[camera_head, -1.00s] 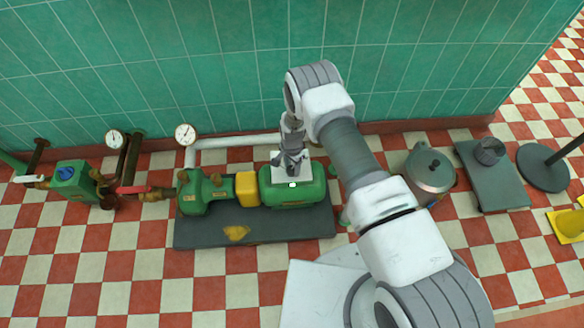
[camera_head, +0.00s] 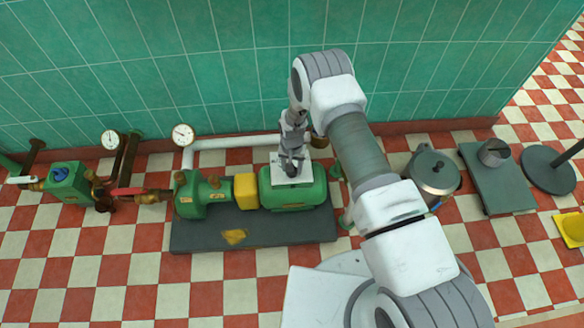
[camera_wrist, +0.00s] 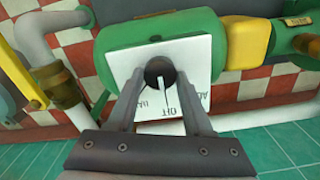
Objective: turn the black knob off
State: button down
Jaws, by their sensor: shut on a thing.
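The black knob (camera_wrist: 159,70) sits on a white plate (camera_wrist: 198,60) on the green motor housing (camera_wrist: 118,48). In the wrist view my gripper (camera_wrist: 160,78) has its two fingers closed around the knob, one on each side. Below the knob the plate reads OFF, with partly hidden lettering on either side. In the head view my gripper (camera_head: 292,168) is over the plate (camera_head: 279,172) on the housing (camera_head: 310,190) and mostly hides the knob.
The pump stands on a dark base (camera_head: 200,238), with a yellow coupling (camera_head: 246,190). A white pipe (camera_head: 235,143) runs behind it along the tiled wall. A gauge (camera_head: 182,134) rises at left. The checkered floor in front is open.

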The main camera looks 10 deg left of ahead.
dwell(0.4)
jog(key=shift+c, duration=1.5)
grip_release()
jog(key=shift+r, duration=0.1)
notch_tip(320, 180, up, 17)
jog(key=p, duration=0.6)
jog(key=shift+r, duration=0.15)
